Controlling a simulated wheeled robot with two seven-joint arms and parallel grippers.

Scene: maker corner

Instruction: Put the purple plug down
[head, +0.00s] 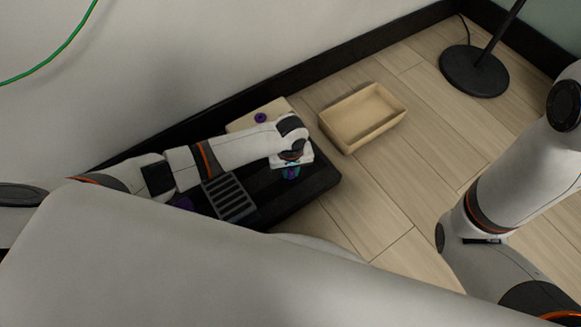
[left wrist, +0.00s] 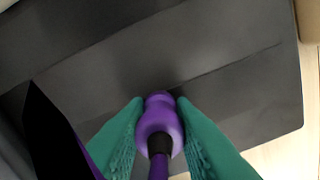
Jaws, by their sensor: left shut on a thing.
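The purple plug (left wrist: 158,122) sits between the two green fingertips of my left gripper (left wrist: 160,112) in the left wrist view. The fingers are shut on it from both sides; it has a rounded purple body with a black collar and a thin purple tail toward the camera. In the head view my left gripper (head: 291,172) points down over the right part of the black platform (head: 322,183), and only a little purple shows there. I cannot tell whether the plug touches the platform, which also shows in the left wrist view (left wrist: 225,65). My right gripper is out of view.
A beige block (head: 275,109) with a purple round piece (head: 260,118) is behind my left arm. A slatted grey piece (head: 230,197) lies on the platform. An empty open wooden box (head: 347,135) stands on the floor to the right. A black lamp base (head: 474,72) is farther back.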

